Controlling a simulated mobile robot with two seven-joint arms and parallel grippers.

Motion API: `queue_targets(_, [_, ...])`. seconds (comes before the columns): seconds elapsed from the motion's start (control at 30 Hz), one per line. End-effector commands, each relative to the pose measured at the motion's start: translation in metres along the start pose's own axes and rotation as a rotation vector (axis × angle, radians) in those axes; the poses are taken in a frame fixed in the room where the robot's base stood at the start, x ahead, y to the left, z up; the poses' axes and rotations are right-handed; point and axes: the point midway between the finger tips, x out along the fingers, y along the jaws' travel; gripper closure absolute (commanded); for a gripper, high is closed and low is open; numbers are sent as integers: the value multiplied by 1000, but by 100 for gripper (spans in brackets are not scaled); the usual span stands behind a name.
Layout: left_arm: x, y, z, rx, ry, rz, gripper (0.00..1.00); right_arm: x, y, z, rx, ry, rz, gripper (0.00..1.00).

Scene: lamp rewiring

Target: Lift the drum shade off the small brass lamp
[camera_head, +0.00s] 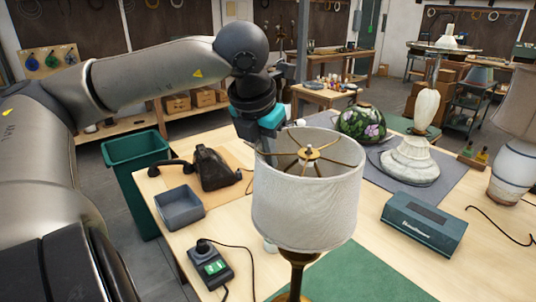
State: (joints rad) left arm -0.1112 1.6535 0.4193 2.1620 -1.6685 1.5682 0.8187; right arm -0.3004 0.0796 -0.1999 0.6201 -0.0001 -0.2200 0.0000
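Brass spokes and a central finial (311,153) show in the shade's open top. My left gripper (263,146) points down at the shade's back-left top rim. Its fingertips are partly hidden at the rim, so I cannot tell whether they touch or grip it. My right gripper is not in view.
A green mat (385,275) lies under the lamp. A teal box (424,224) stands right, and a grey tray (180,207), black telephone (213,168) and corded device (210,265) stand left. A floral vase (362,123) and white lamp (412,158) stand behind.

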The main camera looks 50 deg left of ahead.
Motion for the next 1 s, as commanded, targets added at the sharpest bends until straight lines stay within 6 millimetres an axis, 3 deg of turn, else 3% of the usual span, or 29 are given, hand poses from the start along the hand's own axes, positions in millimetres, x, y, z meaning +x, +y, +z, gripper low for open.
queue_targets(0.77, [-22,2,10,-1,-3,1,100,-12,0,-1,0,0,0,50])
queue_targets(1.0, [-45,4,19,-1,-4,1,100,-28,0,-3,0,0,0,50])
